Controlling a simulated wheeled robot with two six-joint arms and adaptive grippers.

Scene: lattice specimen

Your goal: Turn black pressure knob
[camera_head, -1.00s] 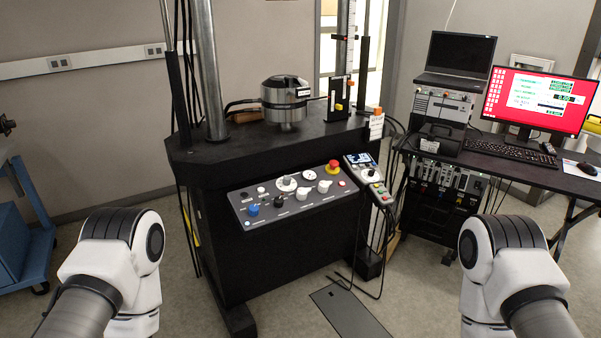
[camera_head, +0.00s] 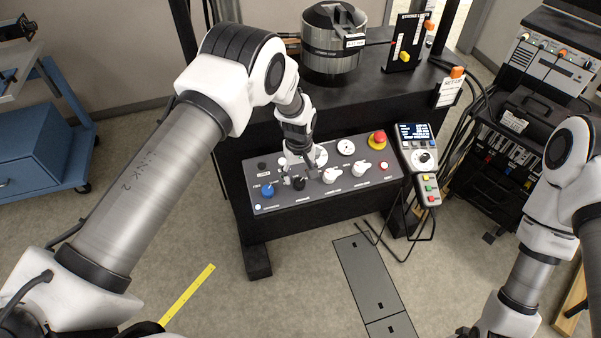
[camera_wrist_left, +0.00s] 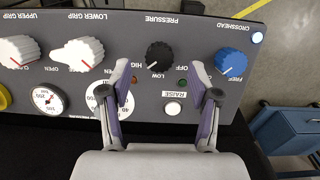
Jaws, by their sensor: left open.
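The black pressure knob (camera_head: 299,184) is on the sloped grey control panel (camera_head: 290,203). In the left wrist view the black knob (camera_wrist_left: 159,56) sits under the PRESSURE label, with HIGH and LOW marks beside it. My left gripper (camera_head: 293,170) reaches down over the panel by the knob. In the wrist view its two purple-grey fingers (camera_wrist_left: 160,76) are spread, one to each side of the knob and slightly nearer the wrist. A gap shows between each finger and the knob. My right arm shows at the right of the head view, but its gripper is out of view.
Nearby on the panel are a blue knob (camera_wrist_left: 231,65), a white knob (camera_wrist_left: 78,55), a RAISE button (camera_wrist_left: 172,108) and a red emergency stop (camera_head: 377,138). A handheld controller (camera_head: 415,150) hangs right of the panel. A blue cart (camera_head: 40,150) stands at left.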

